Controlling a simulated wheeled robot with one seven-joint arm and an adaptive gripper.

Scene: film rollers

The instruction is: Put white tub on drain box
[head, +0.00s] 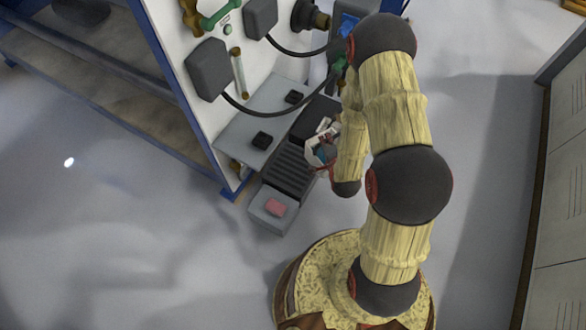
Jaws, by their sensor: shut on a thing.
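The white tub (314,153) is a small pale vessel with blue and reddish bits showing at it, just left of my arm's lower end. My gripper (329,137) is small and partly hidden by my own arm. It appears shut on the white tub, over the right edge of a dark ribbed unit. The drain box seems to be this ribbed grey unit (283,172) on the floor beside the panel. I cannot tell whether the tub touches it.
A grey shelf (246,127) with two black blocks adjoins the white panel (176,62). Dark cables hang there.

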